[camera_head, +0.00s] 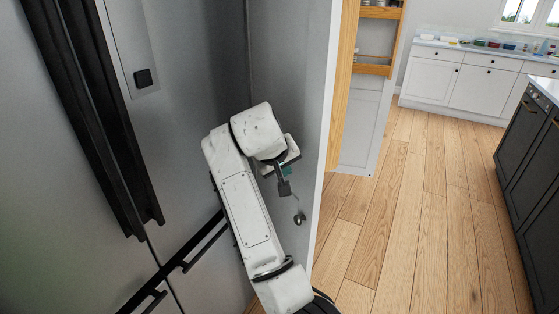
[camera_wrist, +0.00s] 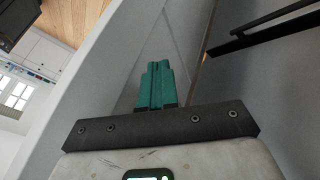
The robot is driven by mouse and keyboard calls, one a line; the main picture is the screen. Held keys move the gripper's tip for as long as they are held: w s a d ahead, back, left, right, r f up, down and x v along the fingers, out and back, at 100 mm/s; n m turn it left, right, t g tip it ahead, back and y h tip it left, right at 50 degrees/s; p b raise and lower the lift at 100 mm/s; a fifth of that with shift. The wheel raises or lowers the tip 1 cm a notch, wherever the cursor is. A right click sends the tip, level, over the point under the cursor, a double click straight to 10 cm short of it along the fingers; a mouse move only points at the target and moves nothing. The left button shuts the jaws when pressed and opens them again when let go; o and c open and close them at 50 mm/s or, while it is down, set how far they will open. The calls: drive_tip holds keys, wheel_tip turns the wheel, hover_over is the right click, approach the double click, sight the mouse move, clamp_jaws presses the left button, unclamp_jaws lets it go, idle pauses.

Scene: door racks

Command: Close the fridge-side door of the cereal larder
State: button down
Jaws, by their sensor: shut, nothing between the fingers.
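The fridge-side door (camera_head: 290,60) of the cereal larder is a tall pale grey panel standing open beside the fridge, with its white free edge towards the room. A small metal knob (camera_head: 299,218) sits low on its near face. My gripper (camera_head: 287,172) is between the fridge and this door, close to the door's face, above the knob. In the wrist view its teal fingers (camera_wrist: 158,85) are together and empty, with the door panel (camera_wrist: 110,75) beside them on the left. I cannot tell whether they touch it. The larder's inside is mostly hidden behind the door.
The steel fridge (camera_head: 190,60) with long black handles (camera_head: 100,120) is close on the left. Another white door (camera_head: 362,130) with wooden racks (camera_head: 373,70) stands beyond. A dark island (camera_head: 530,140) is at right; wooden floor (camera_head: 425,210) between is clear.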

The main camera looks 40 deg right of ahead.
sight(302, 171)
drive_tip(key=shift+s+d+f+p, duration=0.15)
drive_tip(key=shift+s+d+p, duration=0.05)
drive_tip(key=shift+d, duration=0.9)
drive_tip(key=shift+s+d+f+p, duration=0.15)
drive_tip(key=shift+d, duration=0.9)
